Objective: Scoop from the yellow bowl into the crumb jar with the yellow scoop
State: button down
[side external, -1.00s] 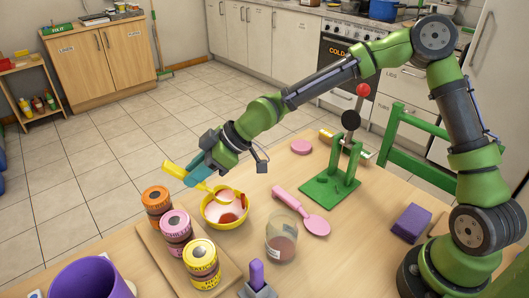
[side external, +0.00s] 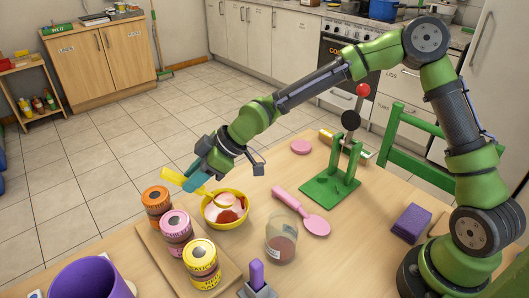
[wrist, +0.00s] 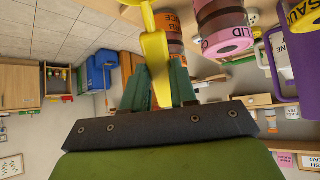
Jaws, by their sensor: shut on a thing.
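The yellow bowl (side external: 213,220) stands on the table with reddish-pink contents. My gripper (side external: 194,183) is shut on the handle of the yellow scoop (side external: 172,176), over the bowl's left rim. The scoop's head is at the bowl, over or in the contents; I cannot tell how deep or how full it is. In the wrist view the yellow scoop (wrist: 156,55) runs between the fingers of my gripper (wrist: 155,85), its head out of view. The crumb jar (side external: 281,243), clear with dark red contents low inside, stands right of and nearer than the bowl.
A purple container (side external: 85,280) is front left. A green stand (side external: 330,187) with a lever is behind.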

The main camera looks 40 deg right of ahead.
aim_at(177, 177)
jog(key=shift+a+r, duration=0.1)
jog(key=shift+r, duration=0.55)
jog(key=shift+w+a+r+g+h, duration=0.15)
jog(key=shift+w+a+g+h, duration=0.15)
jog(key=shift+a+g+h, duration=0.15)
jog(key=shift+w+a+r+g+h, duration=0.15)
jog(key=shift+w+a+g+h, duration=0.3)
jog(key=shift+h, duration=0.5)
jog(key=shift+s+a, duration=0.1)
jog(key=shift+a+r, duration=0.15)
jog(key=shift+r, duration=0.1)
jog(key=s+d+r+m+t+h, duration=0.1)
jog(key=s+d+r+m, duration=0.1)
jog(key=s, duration=0.5)
jog(key=s+d+r+m+t+h, duration=0.1)
jog(key=s+r+m, duration=0.3)
jog(key=s, duration=0.4)
jog(key=shift+d+r+m, duration=0.2)
jog(key=shift+d+m, duration=0.2)
jog(key=shift+d, duration=0.05)
